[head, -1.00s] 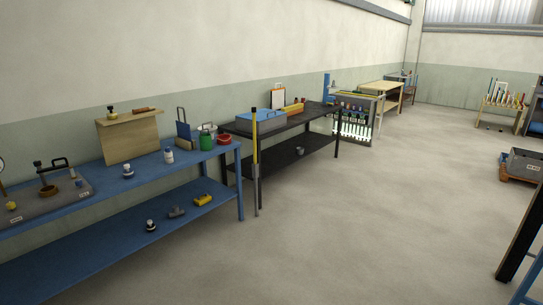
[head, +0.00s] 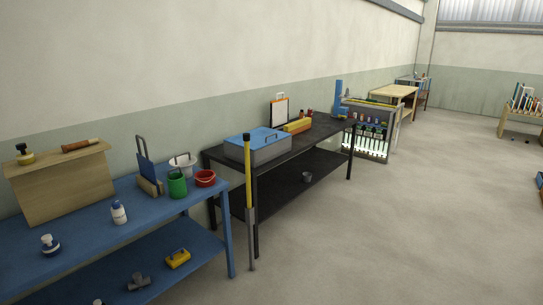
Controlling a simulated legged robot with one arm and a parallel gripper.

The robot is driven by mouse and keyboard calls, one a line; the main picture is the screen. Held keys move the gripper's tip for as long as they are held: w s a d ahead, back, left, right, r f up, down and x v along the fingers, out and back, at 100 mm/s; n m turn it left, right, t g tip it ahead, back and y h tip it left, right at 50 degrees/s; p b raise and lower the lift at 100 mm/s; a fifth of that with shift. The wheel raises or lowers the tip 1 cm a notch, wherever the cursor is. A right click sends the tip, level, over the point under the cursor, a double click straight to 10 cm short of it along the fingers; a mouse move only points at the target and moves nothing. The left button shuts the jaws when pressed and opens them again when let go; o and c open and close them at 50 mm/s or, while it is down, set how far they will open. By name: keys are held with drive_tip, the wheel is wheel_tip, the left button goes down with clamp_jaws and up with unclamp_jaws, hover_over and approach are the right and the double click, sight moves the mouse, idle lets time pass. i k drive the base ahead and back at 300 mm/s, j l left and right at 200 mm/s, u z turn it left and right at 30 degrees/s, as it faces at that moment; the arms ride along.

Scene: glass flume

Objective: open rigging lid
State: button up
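A grey box with a blue lid (head: 262,138) stands on the near end of the black table (head: 305,163), in the middle of the head view. The lid looks shut and has a small handle on top. I cannot read any label on it, so I cannot tell for sure that it is the rigging lid. My gripper is not in view.
A yellow-topped pole (head: 248,175) stands upright in front of the black table's near corner. A blue bench (head: 75,225) at left holds a green cup (head: 177,185), a red bowl (head: 205,178) and a wooden box (head: 62,185). The floor (head: 400,230) at right is open.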

sight(260, 137)
drive_tip(key=i, duration=2.15)
drive_tip(key=i+j, duration=0.1)
drive_tip(key=i, duration=2)
drive_tip(key=l+z, duration=0.05)
drive_tip(key=l, duration=0.05)
